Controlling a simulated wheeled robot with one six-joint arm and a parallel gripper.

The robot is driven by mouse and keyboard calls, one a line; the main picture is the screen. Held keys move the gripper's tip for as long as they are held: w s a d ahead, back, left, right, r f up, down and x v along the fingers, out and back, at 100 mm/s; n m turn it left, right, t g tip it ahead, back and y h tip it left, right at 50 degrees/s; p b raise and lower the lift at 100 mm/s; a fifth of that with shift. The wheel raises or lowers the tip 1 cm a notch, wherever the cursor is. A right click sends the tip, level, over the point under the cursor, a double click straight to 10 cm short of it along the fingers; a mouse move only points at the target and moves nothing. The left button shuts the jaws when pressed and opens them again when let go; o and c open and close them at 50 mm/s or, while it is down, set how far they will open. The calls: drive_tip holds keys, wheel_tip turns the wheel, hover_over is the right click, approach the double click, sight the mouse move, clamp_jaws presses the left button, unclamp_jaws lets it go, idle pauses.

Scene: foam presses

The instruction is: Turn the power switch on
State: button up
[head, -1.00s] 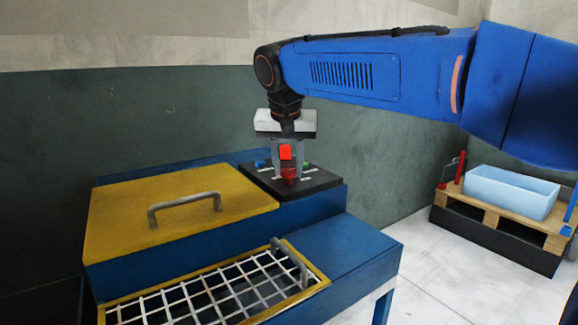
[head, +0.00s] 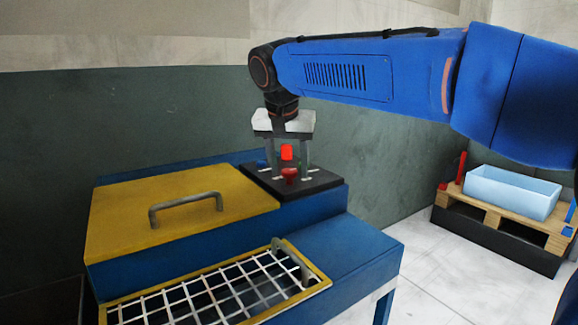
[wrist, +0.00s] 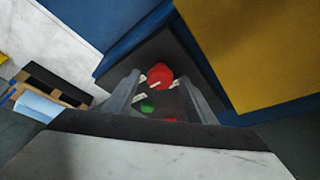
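The black control panel (head: 325,181) sits on the blue press, right of the yellow lid. A red block-shaped part (head: 287,151), which looks like the power switch, shows between my fingers. A red mushroom button (head: 289,175) is in front of it. My gripper (head: 288,170) points down over the panel, its two fingers apart. The wrist view shows the large red button (wrist: 160,76), a green button (wrist: 147,106) and a smaller red part (wrist: 168,119) between the spread fingers. I cannot tell whether a finger touches anything, or the switch's position.
The yellow lid (head: 120,205) with a grey handle lies left of the panel. A wire grate (head: 215,296) in a yellow frame is in front. A pallet (head: 480,211) with a light blue bin (head: 510,192) stands at the right. White floor is clear between.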

drive_tip(key=shift+r, duration=0.1)
drive_tip(key=v, duration=1.7)
drive_tip(key=shift+d, duration=0.1)
drive_tip(key=s+d+f+n, duration=0.1)
drive_tip(key=s+d+f, duration=0.3)
drive_tip(key=d+f, duration=0.55)
drive_tip(key=s+d+f+n, duration=0.1)
drive_tip(key=s+d+f, duration=0.3)
drive_tip(key=d+f, duration=0.55)
drive_tip(key=s+d+f, duration=0.6)
drive_tip(key=s+f, duration=0.1)
drive_tip(key=f, duration=0.3)
drive_tip(key=s+d+f+y, duration=0.1)
drive_tip(key=s+d+f, duration=0.5)
drive_tip(key=f, duration=0.5)
drive_tip(key=shift+s, duration=1.05)
